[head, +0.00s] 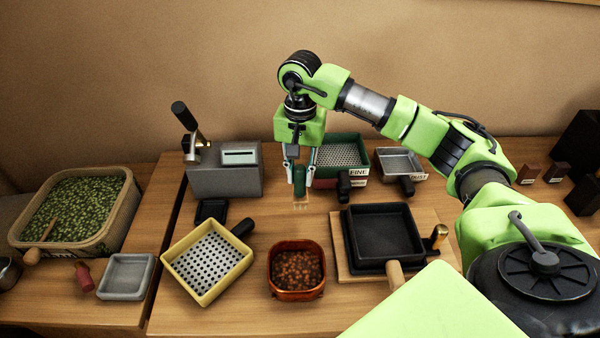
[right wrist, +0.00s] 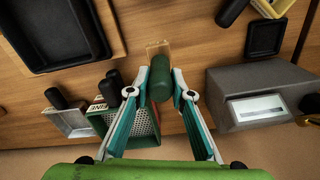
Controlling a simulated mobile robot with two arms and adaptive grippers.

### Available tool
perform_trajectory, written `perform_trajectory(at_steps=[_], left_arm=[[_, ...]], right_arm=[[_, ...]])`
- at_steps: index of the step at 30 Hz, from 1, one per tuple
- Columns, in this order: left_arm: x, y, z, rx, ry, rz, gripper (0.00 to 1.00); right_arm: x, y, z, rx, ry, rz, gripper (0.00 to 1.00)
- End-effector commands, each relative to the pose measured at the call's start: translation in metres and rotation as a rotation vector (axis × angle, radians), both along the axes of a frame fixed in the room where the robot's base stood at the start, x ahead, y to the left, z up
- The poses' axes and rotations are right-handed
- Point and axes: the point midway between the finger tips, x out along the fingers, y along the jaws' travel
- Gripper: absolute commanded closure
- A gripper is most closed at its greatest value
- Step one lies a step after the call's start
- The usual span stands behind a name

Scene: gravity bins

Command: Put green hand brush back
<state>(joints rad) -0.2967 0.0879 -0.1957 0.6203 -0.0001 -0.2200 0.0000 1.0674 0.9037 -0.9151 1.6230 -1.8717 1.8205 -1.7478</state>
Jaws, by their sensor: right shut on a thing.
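The green hand brush (head: 299,182) hangs upright in my right gripper (head: 299,172), its pale bristles pointing down above the wooden table. In the right wrist view my right gripper (right wrist: 160,88) is shut on the brush's green body (right wrist: 159,76), and the tan bristle end (right wrist: 158,50) sticks out past the fingertips. I cannot tell whether the bristles touch the table. My left gripper is not in view.
A grey machine (head: 225,180) stands left of the brush. A green sieve marked FINE (head: 352,182) is close on its right, with a small grey tray (head: 401,176) beyond. A yellow sieve (head: 179,268), copper bowl (head: 296,295) and black tray (head: 384,262) lie in front.

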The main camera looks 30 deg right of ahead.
Motion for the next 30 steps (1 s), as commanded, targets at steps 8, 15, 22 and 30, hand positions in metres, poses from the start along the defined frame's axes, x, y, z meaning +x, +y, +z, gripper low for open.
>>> perform_trajectory(at_steps=[8, 15, 22, 30], left_arm=[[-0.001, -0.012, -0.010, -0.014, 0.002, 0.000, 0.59], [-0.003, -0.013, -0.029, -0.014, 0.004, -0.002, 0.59], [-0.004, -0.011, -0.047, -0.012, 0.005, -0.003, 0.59], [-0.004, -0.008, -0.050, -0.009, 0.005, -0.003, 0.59]], right_arm=[[0.000, 0.000, -0.008, -0.001, 0.001, 0.002, 1.00], [-0.001, 0.000, -0.032, -0.001, 0.001, 0.002, 1.00], [0.000, 0.001, -0.055, 0.000, 0.000, 0.002, 1.00], [0.000, 0.001, -0.060, 0.000, 0.000, 0.002, 1.00]])
